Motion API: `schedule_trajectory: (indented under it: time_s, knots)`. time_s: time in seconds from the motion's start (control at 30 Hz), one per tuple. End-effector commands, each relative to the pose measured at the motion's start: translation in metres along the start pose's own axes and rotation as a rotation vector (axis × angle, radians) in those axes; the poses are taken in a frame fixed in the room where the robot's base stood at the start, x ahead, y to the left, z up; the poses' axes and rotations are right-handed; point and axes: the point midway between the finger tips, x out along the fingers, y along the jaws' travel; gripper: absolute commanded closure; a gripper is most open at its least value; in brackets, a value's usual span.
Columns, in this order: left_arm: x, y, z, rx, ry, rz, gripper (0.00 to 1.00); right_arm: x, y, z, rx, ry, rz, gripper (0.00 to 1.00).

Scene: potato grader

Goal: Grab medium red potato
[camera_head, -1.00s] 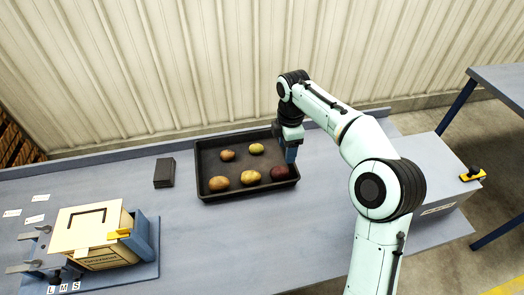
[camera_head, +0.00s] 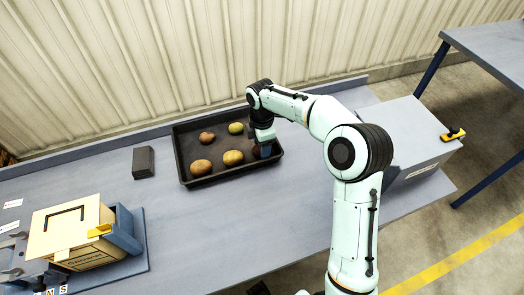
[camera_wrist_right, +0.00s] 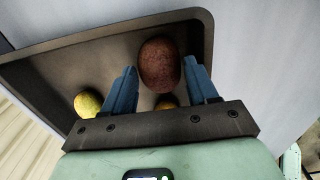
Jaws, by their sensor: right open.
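A dark red potato (camera_wrist_right: 159,64) lies in a black tray (camera_wrist_right: 90,50). In the right wrist view it sits between the tips of my right gripper's two blue fingers (camera_wrist_right: 161,74), which are spread apart with it not clamped. In the head view my right gripper (camera_head: 266,150) is down in the right part of the tray (camera_head: 188,183), and the red potato (camera_head: 256,152) is mostly hidden by it. Several paler potatoes share the tray, among them a tan one (camera_head: 233,158) close to the left of the red one. My left gripper is not seen.
A dark block (camera_head: 143,162) stands left of the tray. A cream and blue box-like device (camera_head: 75,235) is at the lower left. A grey box (camera_head: 405,135) with a yellow switch (camera_head: 453,134) is at the right. The bench front is clear.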

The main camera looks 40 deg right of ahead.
Motion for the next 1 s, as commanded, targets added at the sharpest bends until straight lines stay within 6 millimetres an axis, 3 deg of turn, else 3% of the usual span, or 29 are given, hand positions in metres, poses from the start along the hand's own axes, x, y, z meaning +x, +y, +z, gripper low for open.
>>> schedule_trajectory:
  time_s: [0.13,0.4,0.53,1.0]
  knots:
    - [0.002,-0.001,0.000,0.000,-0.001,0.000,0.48,0.018,0.000,0.001,0.000,0.000,-0.002,0.42]
    - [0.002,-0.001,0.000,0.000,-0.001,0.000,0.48,0.021,0.000,0.000,0.000,0.000,0.001,0.42]
    - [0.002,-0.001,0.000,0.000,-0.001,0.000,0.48,0.021,0.000,0.000,0.000,0.000,0.001,0.79]
    - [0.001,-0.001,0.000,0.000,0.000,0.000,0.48,0.015,0.001,0.000,0.000,0.000,0.002,0.80]
